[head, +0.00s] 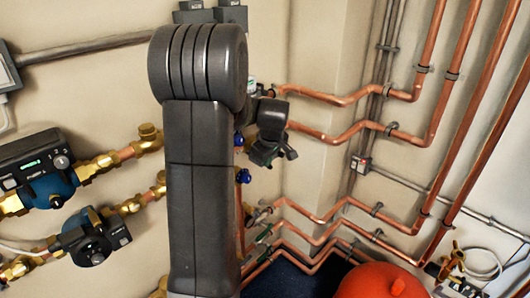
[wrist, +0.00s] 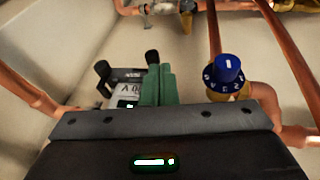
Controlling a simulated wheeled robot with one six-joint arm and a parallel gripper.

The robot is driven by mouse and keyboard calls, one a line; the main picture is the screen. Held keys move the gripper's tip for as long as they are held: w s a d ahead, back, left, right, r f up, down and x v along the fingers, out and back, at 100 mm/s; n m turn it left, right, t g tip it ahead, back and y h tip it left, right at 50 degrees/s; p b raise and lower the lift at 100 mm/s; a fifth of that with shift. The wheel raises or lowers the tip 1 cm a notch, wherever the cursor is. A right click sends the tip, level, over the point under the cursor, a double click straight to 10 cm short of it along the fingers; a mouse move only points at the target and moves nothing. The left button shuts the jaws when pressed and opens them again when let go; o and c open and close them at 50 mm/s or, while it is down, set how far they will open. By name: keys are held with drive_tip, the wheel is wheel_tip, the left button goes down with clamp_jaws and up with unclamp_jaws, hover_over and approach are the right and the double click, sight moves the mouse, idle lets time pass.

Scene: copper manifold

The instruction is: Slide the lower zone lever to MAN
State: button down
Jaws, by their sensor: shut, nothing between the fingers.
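In the wrist view a pale grey valve head (wrist: 127,90) with a partly covered, lettered label stands just past my gripper (wrist: 160,72). The green fingers are together and empty, and they overlap the right side of the valve head in the picture. One dark upright piece (wrist: 103,74) shows left of the label and another (wrist: 152,58) just behind the fingertips. I cannot tell which is the lower zone lever, its setting, or whether the fingers touch it. In the head view my dark gripper (head: 268,150) is beside the pipes, its fingertips not clear.
A blue numbered knob (wrist: 225,72) is right of my fingers, close to copper pipes (wrist: 290,60). In the head view, pumps (head: 92,238) are at the left, a red vessel (head: 385,282) is at the bottom right, and copper pipes (head: 335,137) run along the wall.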

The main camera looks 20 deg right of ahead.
drive_tip(key=shift+d+f, duration=0.15)
drive_tip(key=shift+f, duration=0.1)
drive_tip(key=shift+w, duration=0.1)
